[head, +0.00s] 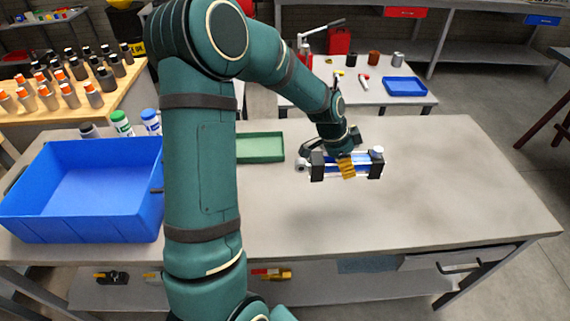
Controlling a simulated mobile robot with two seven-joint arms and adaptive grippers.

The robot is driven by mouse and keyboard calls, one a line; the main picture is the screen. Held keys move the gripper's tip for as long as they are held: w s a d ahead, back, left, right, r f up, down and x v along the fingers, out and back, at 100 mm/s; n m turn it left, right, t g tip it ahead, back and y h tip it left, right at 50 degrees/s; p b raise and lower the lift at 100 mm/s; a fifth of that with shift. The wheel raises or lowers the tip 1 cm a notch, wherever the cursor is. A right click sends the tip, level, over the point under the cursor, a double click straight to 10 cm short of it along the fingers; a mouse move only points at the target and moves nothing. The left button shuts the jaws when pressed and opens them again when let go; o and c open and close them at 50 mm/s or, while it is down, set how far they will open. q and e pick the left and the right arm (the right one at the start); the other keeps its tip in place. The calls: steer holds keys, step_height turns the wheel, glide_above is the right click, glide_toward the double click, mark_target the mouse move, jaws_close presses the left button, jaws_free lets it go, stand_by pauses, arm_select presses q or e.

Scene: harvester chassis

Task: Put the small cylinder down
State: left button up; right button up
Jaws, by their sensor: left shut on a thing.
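The small cylinder (373,165) is blue with black end blocks and a silver tip at its left end. It lies roughly level across the view, above the grey workbench (440,190). My left gripper (346,166) comes down on it from above, and its yellow fingers are shut around its middle. A soft shadow on the bench suggests the cylinder is held a little above the surface, apart from it. My right gripper does not show.
A blue bin (80,190) stands at the bench's left, with several bottles (122,123) behind it. A green tray (262,147) lies partly behind my left arm. The bench's right half is clear. A second table with a small blue tray (404,86) stands behind.

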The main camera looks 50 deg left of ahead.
mark_target(328, 159)
arm_select(q)
steer(key=shift+w+f+b, duration=0.1)
steer(key=shift+f+b, duration=0.7)
steer(key=shift+f, duration=4.05)
steer(key=shift+f, duration=0.1)
steer(key=o, duration=1.2)
steer(key=shift+f, duration=0.1)
steer(key=shift+s+a+r, duration=0.1)
steer(key=shift+s+r, duration=0.1)
steer(key=shift+r, duration=0.3)
steer(key=p+v, duration=0.1)
steer(key=v, duration=1)
steer(key=shift+s, duration=0.1)
